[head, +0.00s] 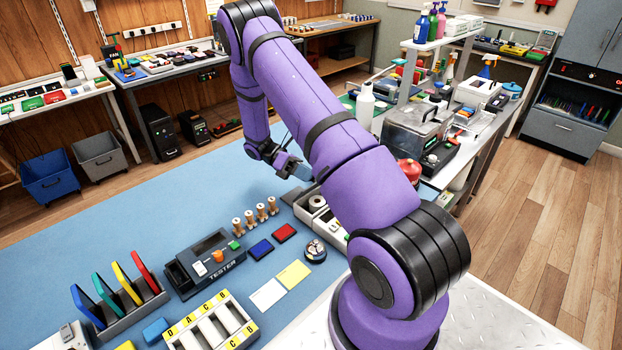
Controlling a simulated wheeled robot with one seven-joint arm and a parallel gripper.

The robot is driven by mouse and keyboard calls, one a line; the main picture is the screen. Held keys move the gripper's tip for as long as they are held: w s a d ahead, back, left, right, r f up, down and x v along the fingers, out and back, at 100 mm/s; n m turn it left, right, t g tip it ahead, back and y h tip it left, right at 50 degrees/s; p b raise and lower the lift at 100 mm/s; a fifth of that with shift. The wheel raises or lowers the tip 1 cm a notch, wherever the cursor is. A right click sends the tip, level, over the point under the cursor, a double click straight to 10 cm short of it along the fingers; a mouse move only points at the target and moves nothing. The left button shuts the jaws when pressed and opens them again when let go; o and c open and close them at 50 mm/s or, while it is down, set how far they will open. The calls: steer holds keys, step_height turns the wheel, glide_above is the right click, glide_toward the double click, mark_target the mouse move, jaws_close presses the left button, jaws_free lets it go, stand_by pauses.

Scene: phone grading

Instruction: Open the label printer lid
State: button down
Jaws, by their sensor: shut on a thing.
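The label printer (328,219) is a light-coloured box on the blue bench, partly hidden behind my purple arm. A white label roll (317,202) shows uncovered in its top. A small blue-grey, see-through piece (302,172) stands up behind the roll and looks like the raised lid; its lower edge and hinge are hard to make out. My gripper (292,165) is at the left of this piece, its dark fingers against it and shut on it. The fingertips are small in the head view, and my forearm covers the right part of the printer.
Several wooden spools (249,219) stand left of the printer. A tester (205,262), a red pad (284,232), a blue pad (261,249) and a round tin (316,250) lie nearer. A clear-lidded box (408,132) stands behind my arm.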

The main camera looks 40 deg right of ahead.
steer(key=shift+w+f+n+g+h, duration=0.3)
steer(key=shift+w+g, duration=0.4)
steer(key=shift+g, duration=0.35)
steer(key=shift+w+f+n+g+h, duration=0.2)
steer(key=shift+w+n+g+h, duration=0.15)
steer(key=shift+w+g, duration=0.55)
steer(key=shift+w+f+n+g+h, duration=0.25)
steer(key=shift+w+n+g, duration=0.15)
steer(key=shift+g, duration=0.85)
steer(key=shift+w, duration=0.1)
steer(key=c, duration=1)
jaws_free()
